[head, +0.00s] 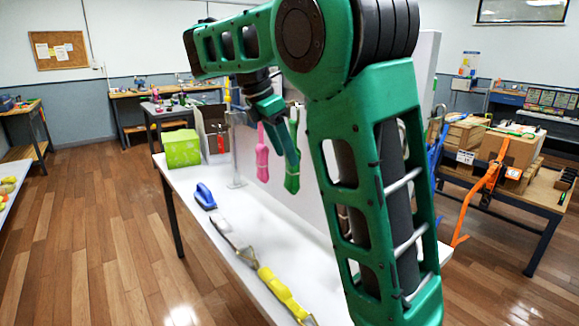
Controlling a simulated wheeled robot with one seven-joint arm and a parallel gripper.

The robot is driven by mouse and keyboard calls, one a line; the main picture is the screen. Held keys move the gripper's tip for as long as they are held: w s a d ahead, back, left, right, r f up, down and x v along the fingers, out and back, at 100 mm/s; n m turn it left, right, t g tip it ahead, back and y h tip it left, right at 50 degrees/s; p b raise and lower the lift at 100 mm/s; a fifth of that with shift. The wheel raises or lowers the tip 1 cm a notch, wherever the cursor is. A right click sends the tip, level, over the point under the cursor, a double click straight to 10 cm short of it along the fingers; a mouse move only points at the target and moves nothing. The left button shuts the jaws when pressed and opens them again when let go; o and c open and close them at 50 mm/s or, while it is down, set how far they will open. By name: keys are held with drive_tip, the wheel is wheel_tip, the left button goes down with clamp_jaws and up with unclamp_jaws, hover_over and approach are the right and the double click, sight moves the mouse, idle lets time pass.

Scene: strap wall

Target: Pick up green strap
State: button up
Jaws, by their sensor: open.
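The green strap (291,179) hangs in a folded bundle on the white upright panel, its upper part close to or behind my gripper. My gripper (289,143) is open and points down and toward the panel, beside the green strap's upper part. One teal finger shows clearly; the other is hard to make out. I cannot tell whether the finger touches the strap. A pink strap (262,160) hangs just left of the green one.
My arm hides much of the panel. An orange strap (482,190) hangs on a right-hand bench.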

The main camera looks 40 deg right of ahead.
drive_tip(key=shift+d+x, duration=0.25)
drive_tip(key=shift+x, duration=1.95)
drive_tip(key=shift+w+d+f, duration=0.1)
drive_tip(key=shift+d+f, duration=0.05)
drive_tip(key=shift+f, duration=0.35)
drive_tip(key=shift+c, duration=0.3)
clamp_jaws()
